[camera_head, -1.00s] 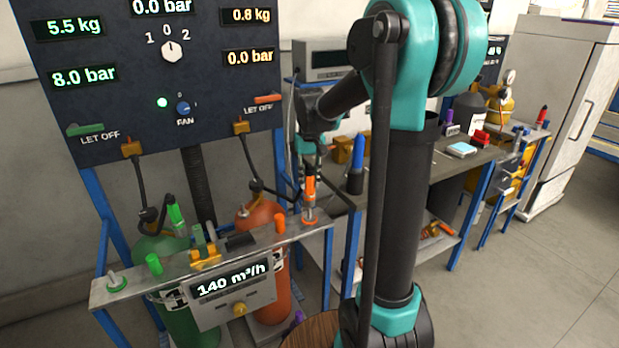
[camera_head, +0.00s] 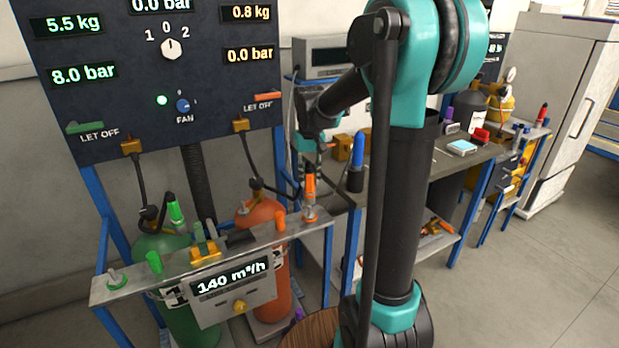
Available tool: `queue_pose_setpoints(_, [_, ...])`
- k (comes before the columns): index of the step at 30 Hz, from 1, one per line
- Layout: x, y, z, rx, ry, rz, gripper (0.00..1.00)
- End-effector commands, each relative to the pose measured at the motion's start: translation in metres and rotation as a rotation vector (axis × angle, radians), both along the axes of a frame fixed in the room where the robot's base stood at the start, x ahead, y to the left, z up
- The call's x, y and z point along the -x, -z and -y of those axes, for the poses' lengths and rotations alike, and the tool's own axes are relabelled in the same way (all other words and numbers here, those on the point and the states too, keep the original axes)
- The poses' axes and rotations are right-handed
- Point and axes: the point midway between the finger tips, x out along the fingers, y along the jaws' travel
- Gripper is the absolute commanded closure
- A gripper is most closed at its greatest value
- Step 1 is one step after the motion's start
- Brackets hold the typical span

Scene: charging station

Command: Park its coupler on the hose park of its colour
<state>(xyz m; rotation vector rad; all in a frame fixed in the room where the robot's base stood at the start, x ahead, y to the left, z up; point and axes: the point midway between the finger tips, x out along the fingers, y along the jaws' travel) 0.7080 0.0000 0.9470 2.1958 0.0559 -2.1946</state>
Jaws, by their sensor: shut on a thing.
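An orange coupler (camera_head: 310,187) with a dark top stands nearly upright at the hose park (camera_head: 311,215) at the right end of the grey shelf (camera_head: 205,262). I cannot tell whether it is fully seated. My gripper (camera_head: 311,160) is just above and behind the coupler, small and partly hidden; I take it as shut on the coupler. A green coupler (camera_head: 176,215) with a dark top leans beside the green bottle (camera_head: 162,248). The green-ringed hose park (camera_head: 117,280) at the shelf's left end is bare.
The orange bottle (camera_head: 262,222) stands behind the shelf. Dark hoses hang from the control panel (camera_head: 165,70). A yellow clamp-like part (camera_head: 205,250) and a flow display (camera_head: 233,283) sit along the shelf. A blue-topped bottle (camera_head: 357,165) stands on the bench to the right.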

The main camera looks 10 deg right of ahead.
Motion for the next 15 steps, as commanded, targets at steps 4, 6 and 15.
queue_pose_setpoints(4, [0.0, -0.0001, 0.0, 0.0, 0.0, 0.0, 1.0])
queue_pose_setpoints(6, [0.0, -0.0001, 0.0, 0.0, 0.0, 0.0, 1.0])
queue_pose_setpoints(15, [-0.0003, 0.004, 0.0, 0.0, 0.0, 0.0, 1.0])
